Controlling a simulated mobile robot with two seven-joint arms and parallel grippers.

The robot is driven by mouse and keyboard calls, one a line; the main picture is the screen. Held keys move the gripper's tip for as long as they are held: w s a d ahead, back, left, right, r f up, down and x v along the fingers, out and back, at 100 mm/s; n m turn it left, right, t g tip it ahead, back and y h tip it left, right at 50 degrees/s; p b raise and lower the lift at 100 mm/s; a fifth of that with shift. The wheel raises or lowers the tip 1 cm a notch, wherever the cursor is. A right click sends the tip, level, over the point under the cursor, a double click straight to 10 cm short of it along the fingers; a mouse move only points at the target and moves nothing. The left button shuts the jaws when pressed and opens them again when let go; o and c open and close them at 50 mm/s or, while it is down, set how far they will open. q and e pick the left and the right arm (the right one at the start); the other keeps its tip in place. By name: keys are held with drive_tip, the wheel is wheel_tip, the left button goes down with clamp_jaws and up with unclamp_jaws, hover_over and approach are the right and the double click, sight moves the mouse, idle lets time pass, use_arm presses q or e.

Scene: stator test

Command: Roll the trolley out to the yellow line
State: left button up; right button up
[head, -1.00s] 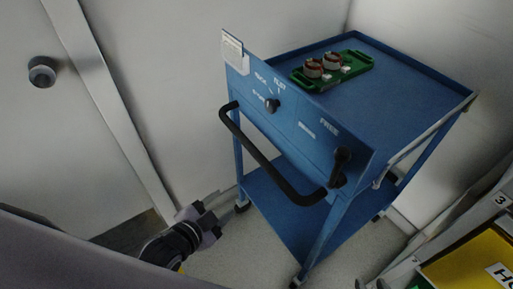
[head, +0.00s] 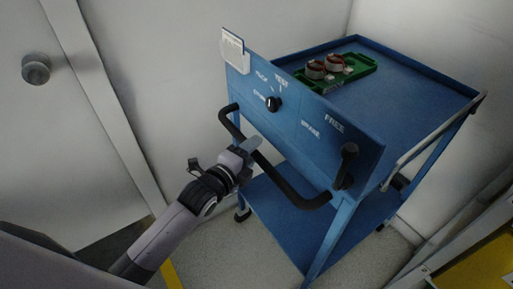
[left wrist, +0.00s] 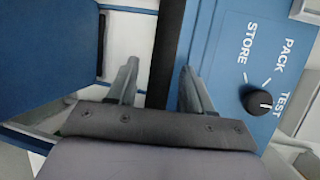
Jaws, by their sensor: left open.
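The blue trolley (head: 355,225) stands in a corner against the white walls. Its black push handle (head: 290,190) runs along the front below the panel. My left gripper (head: 249,151) is open at the left part of this handle. In the left wrist view the handle (left wrist: 165,45) shows between the two spread fingers (left wrist: 158,85); contact cannot be told. A black lever (head: 347,165) on the panel stands upright below the word FREE. A black knob (head: 274,104) sits among STORE, PACK and TEST marks. The yellow line (head: 171,274) shows on the floor at bottom left.
A green tray (head: 350,70) with two copper-coloured round parts (head: 325,66) lies on the trolley top. A white tag (head: 232,48) hangs at the panel's left corner. A door (head: 60,130) is at left. A yellow surface (head: 480,265) on a frame stands close at lower right.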

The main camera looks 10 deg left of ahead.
use_arm(q)
drive_tip(key=shift+x, duration=1.3)
clamp_jaws()
